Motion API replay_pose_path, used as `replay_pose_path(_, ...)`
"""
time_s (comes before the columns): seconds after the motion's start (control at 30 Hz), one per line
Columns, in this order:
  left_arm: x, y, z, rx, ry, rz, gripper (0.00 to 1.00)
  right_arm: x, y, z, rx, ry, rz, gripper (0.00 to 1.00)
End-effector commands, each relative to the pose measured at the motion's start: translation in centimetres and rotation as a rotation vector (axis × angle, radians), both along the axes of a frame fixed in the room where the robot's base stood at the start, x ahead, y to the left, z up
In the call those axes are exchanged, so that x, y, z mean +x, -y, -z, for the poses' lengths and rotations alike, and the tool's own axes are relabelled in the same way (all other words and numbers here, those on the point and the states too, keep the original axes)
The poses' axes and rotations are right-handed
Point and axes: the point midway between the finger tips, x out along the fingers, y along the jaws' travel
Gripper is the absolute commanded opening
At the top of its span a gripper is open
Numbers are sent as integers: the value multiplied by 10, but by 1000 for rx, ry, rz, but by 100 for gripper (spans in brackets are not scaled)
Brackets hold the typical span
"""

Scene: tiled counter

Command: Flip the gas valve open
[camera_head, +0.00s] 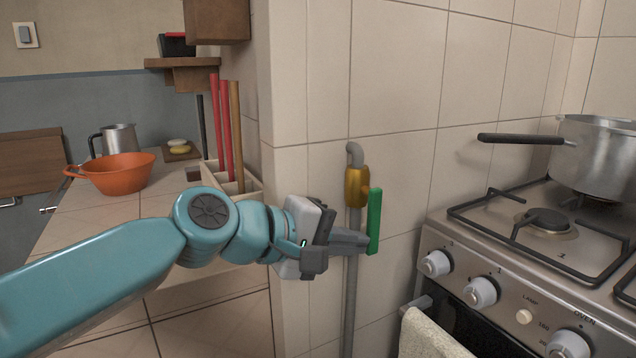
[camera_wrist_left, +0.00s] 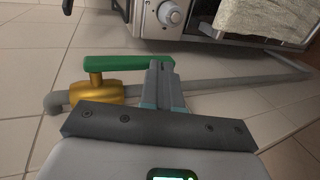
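The gas valve has a brass body (camera_head: 357,187) on a grey pipe (camera_head: 351,300) that runs down the tiled wall. Its green handle (camera_head: 375,215) stands upright, parallel to the pipe. In the left wrist view the green handle (camera_wrist_left: 112,62) and brass body (camera_wrist_left: 105,92) lie left of my fingers. My left gripper (camera_head: 364,241) is at the lower end of the handle, and it also shows in the wrist view (camera_wrist_left: 160,68). Its fingers look closed together beside the handle's end; I cannot tell whether they touch it. My right gripper is not in view.
A gas stove (camera_head: 500,262) with knobs stands to the right, a steel pot (camera_head: 598,158) on it and a towel (camera_head: 428,335) hanging in front. On the left counter are an orange colander (camera_head: 118,175), a metal pitcher (camera_head: 119,140) and a divided holder (camera_head: 247,184).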

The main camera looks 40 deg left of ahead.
Motion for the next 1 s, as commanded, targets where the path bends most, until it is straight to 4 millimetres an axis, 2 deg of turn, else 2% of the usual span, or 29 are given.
replay_pose_path(0.17,-21,-10,-9,0,0,-4,0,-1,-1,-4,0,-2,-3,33)
replay_pose_path(0.63,-119,-50,-47,1,4,-10,0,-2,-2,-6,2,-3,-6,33)
replay_pose_path(0.8,-135,-57,-53,-1,3,-7,0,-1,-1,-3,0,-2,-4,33)
replay_pose_path(1.0,-142,-59,-57,0,4,-2,0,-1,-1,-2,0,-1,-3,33)
